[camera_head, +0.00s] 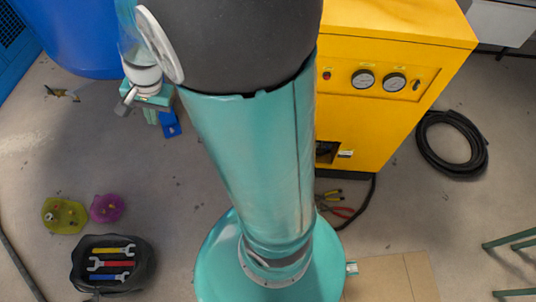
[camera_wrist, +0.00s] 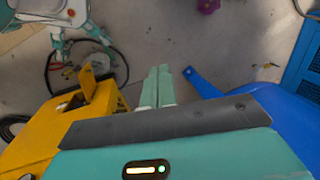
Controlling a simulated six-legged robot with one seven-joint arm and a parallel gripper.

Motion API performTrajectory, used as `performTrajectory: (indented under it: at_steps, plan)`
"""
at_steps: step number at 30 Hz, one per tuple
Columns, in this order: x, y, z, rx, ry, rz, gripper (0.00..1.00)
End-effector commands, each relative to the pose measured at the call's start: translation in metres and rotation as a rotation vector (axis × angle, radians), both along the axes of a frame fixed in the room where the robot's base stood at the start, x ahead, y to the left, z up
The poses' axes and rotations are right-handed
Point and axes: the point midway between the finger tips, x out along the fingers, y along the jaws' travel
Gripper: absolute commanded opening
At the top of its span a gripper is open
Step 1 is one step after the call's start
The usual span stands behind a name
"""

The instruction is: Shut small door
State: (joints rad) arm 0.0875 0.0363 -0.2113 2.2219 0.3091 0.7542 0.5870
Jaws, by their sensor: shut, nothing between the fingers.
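The yellow cabinet (camera_head: 395,40) stands at the upper right in the head view, with two gauges and a dark opening (camera_head: 326,152) low on its front. In the wrist view the cabinet (camera_wrist: 55,122) is at the left. A small yellow door (camera_wrist: 88,82) appears to stand out from it, open. My arm hides that part in the head view. My gripper (camera_wrist: 158,68) is shut and empty, to the right of the door and apart from it. In the head view my gripper (camera_head: 152,116) is at the upper left, away from the cabinet.
A blue tank (camera_head: 80,35) is close to my gripper, with a blue foot (camera_head: 170,124) beside the fingers. Pliers (camera_head: 335,207) and a black hose coil (camera_head: 452,143) lie on the floor. A tool bin (camera_head: 112,285) stands lower left.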

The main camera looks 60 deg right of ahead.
Motion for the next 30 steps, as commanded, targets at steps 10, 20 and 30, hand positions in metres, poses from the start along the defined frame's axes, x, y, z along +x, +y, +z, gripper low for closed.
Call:
performTrajectory:
  at_steps: [10,20,30]
  plan:
    - [0.022,-0.052,-0.083,0.056,0.142,-0.376,0.0]
    - [0.02,-0.109,-0.168,0.056,0.261,-0.731,0.0]
    - [-0.007,-0.166,-0.26,0.005,0.363,-1.085,0.0]
